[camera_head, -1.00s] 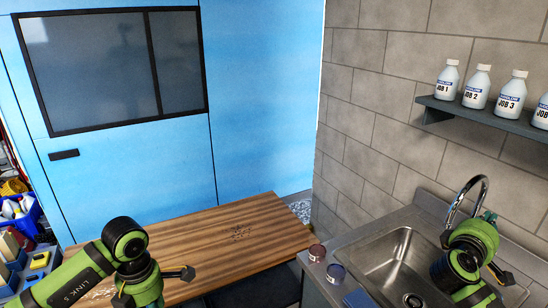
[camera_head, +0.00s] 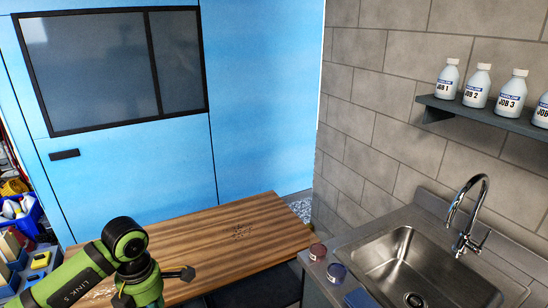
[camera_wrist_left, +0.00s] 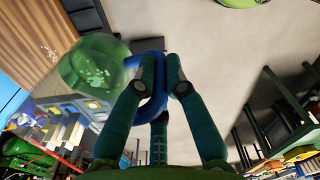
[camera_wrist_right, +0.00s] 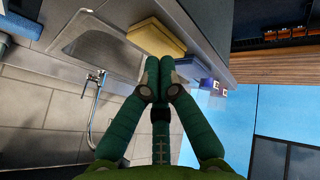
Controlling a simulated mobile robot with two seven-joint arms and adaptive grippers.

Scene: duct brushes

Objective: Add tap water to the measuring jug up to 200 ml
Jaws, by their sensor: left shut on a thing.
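The measuring jug (camera_wrist_left: 95,68) is clear and greenish with a blue handle (camera_wrist_left: 158,95). It shows in the left wrist view, where my left gripper (camera_wrist_left: 173,72) is shut on the handle. Pale marks show on the jug; its water level and scale cannot be read. The jug is not visible in the head view. The chrome tap (camera_head: 466,215) arches over the steel sink (camera_head: 405,250); no stream shows under its spout. The tap also appears in the right wrist view (camera_wrist_right: 95,105). My right gripper (camera_wrist_right: 158,78) is shut and empty, apart from the tap.
A wooden table (camera_head: 240,235) lies left of the sink. Several white bottles (camera_head: 476,85) stand on a wall shelf (camera_head: 490,113). A yellow block (camera_wrist_right: 155,38) lies by the sink.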

